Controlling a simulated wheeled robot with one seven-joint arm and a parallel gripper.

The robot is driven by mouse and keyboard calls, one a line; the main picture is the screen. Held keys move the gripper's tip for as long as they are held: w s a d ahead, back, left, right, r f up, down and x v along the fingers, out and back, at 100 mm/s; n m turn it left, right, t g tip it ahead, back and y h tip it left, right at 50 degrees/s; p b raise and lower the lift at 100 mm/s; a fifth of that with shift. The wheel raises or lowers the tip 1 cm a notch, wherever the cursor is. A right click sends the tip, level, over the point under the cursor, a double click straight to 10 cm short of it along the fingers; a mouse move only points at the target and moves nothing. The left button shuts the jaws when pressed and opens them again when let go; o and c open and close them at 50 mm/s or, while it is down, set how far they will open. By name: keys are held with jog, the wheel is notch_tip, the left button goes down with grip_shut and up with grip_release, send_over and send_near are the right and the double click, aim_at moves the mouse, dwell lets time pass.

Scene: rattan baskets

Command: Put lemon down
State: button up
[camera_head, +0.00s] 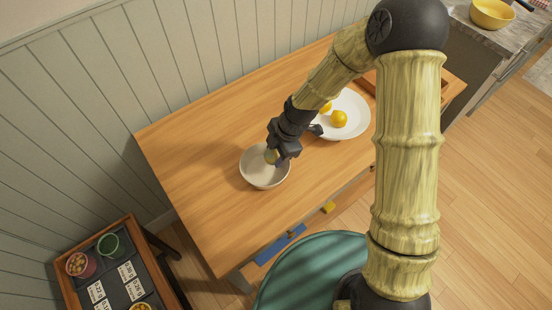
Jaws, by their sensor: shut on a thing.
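My gripper (274,158) points down over a pale round bowl (250,177) on the wooden table. It is shut on a small dull-yellow thing (271,156), which looks like the lemon and is mostly hidden by the fingers. The held thing is at or just above the inside of the bowl; I cannot tell whether it touches the bowl. A white plate (356,128) to the right holds two yellow fruits (340,119), one partly behind my arm.
The wooden table (190,165) is clear left of the bowl. A panelled wall (110,75) runs along the back. A dark tray with small bowls and price cards (125,272) stands at lower left. A teal round seat (300,265) is at the front.

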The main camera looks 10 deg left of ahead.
aim_at(276, 160)
jog(key=shift+f+p, duration=0.35)
jog(key=shift+f, duration=1.75)
jog(key=shift+f, duration=0.15)
jog(key=o, duration=0.8)
jog(key=shift+r, duration=0.2)
jog(key=b+v, duration=0.1)
jog(key=v, duration=1.1)
jog(key=shift+b, duration=0.35)
